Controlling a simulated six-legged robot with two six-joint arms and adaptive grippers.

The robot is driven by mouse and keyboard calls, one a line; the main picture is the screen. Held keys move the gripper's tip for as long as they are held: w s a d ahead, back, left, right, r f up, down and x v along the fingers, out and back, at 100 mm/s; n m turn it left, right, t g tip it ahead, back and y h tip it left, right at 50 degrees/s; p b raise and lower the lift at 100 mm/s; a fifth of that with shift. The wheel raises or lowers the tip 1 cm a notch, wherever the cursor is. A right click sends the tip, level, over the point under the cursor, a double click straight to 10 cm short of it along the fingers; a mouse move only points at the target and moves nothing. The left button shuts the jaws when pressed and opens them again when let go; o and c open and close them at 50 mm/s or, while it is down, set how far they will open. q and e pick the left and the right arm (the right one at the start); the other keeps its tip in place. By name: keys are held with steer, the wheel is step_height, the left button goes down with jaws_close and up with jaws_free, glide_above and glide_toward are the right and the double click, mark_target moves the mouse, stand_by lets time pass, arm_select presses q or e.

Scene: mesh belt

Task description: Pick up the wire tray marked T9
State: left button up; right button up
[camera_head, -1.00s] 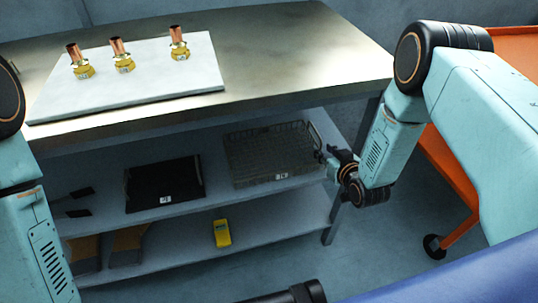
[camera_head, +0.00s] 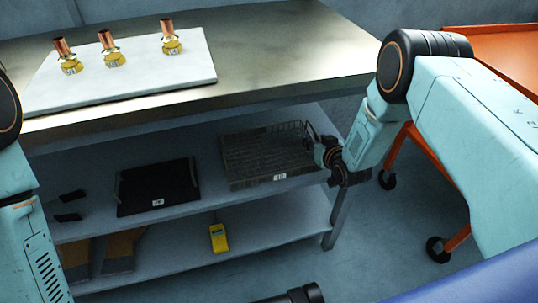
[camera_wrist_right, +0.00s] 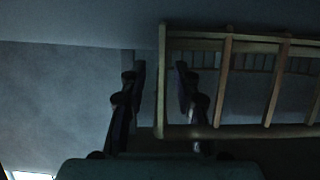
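The wire tray (camera_head: 235,163) lies on the middle shelf under the bench. It is a dark mesh tray with a white label on its front edge, too small to read surely. My right gripper (camera_head: 316,150) is at the tray's right end, beside its end handle. In the right wrist view, the two dark fingers of my right gripper (camera_wrist_right: 157,95) are apart. The tray's rim (camera_wrist_right: 161,80) runs between them, with no clear contact with either finger. The rest of the tray extends to the right there.
A black tray (camera_head: 157,183) with a label lies left on the same shelf. A yellow device (camera_head: 219,238) is on the lower shelf. The bench top (camera_head: 290,45) holds a white board (camera_head: 130,85) with several copper-and-brass fittings. An orange cart (camera_head: 490,45) stands at right.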

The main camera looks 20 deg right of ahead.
steer(key=shift+c, duration=0.2)
jaws_close()
steer(key=shift+d, duration=0.1)
stand_by(0.4)
